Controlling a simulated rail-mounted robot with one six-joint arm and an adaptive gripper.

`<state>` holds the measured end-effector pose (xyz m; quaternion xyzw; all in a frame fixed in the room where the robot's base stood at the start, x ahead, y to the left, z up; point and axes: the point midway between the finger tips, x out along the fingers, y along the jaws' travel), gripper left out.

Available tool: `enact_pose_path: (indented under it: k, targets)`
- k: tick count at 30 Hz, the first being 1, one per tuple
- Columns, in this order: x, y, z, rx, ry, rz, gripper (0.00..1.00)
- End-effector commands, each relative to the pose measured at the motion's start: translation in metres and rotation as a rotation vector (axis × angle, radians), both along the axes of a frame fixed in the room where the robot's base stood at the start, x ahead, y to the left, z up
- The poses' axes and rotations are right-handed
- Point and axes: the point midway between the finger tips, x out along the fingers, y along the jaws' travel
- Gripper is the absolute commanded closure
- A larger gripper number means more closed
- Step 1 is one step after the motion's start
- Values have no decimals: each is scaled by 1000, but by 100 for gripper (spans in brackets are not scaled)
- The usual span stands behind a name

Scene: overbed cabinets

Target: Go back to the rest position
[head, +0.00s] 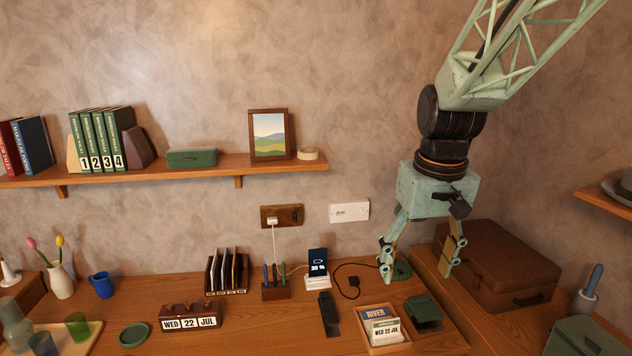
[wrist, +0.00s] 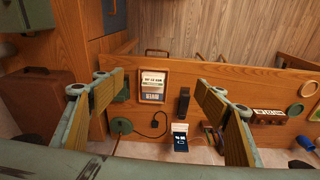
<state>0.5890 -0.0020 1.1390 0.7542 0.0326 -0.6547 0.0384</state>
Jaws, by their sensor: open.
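My gripper (head: 418,272) hangs from the pale green arm at the right of the head view, fingers pointing down. It is open and empty, with a wide gap between the fingers. It is in front of the wall, above the right part of the desk (head: 250,312).
Near the gripper are a brown suitcase (head: 497,262), a wooden card tray (head: 384,345), a green box (head: 423,311) and a phone on a stand (head: 318,264). A wall shelf (head: 210,168) holds books and a picture. A second shelf (head: 603,203) is at the right edge.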

Motion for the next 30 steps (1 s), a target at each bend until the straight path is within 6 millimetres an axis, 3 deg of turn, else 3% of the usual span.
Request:
enact_pose_path:
  k: [12,30]
  targets:
    - [-61,1,41,3,-43,-20,34]
    - [-152,1,78,9,-98,-47,34]
